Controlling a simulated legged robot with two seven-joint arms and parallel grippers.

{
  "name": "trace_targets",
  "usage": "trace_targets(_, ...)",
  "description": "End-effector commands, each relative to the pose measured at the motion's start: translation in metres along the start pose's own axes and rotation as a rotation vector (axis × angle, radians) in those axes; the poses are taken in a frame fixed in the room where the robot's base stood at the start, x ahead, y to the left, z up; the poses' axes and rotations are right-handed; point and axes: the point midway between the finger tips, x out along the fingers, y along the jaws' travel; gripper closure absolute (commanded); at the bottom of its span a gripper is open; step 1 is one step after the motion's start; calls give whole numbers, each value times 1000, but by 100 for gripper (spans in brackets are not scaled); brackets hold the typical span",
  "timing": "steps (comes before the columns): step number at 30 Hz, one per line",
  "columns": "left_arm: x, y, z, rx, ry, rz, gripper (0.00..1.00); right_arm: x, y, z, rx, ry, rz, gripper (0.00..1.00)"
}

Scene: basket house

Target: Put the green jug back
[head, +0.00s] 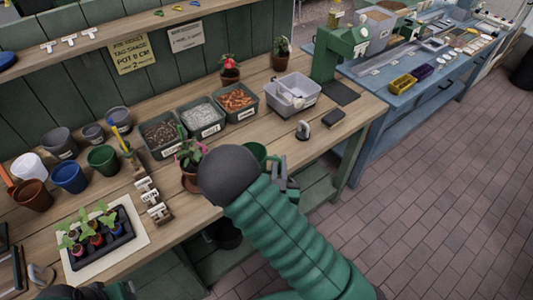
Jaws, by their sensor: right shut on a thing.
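The green jug (254,153) shows just past the dark rounded end of my right arm, at the front edge of the wooden bench. Only part of its rim and side is visible; my arm hides the rest. My right gripper (280,172) is shut on the jug at its right side. I cannot tell whether the jug touches the bench or hangs beside its edge. A dark piece of my left arm shows at the bottom left, but its fingers are not visible.
A potted plant (190,165) stands close left of my arm. Bins of soil, gravel and bark (236,101) and a grey tub (293,95) stand behind. Several pots (70,177) and a seedling tray (98,240) fill the left. The bench (268,128) has some bare room before the tub.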

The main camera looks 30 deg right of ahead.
Motion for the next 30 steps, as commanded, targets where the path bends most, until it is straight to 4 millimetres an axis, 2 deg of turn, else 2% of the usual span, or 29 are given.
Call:
trace_targets(1,16,0,4,0,0,0,62,7,0,8,6,6,3,100)
trace_targets(3,27,0,6,0,1,0,62,11,-1,9,5,5,4,100)
trace_targets(15,81,0,19,1,1,0,62,28,-7,8,3,5,2,100)
trace_targets(18,74,0,17,1,1,0,62,41,-12,3,-2,3,2,100)
trace_targets(27,74,0,17,1,1,0,62,89,-25,10,0,3,3,100)
trace_targets(30,74,0,17,1,1,0,62,97,-27,11,0,2,3,100)
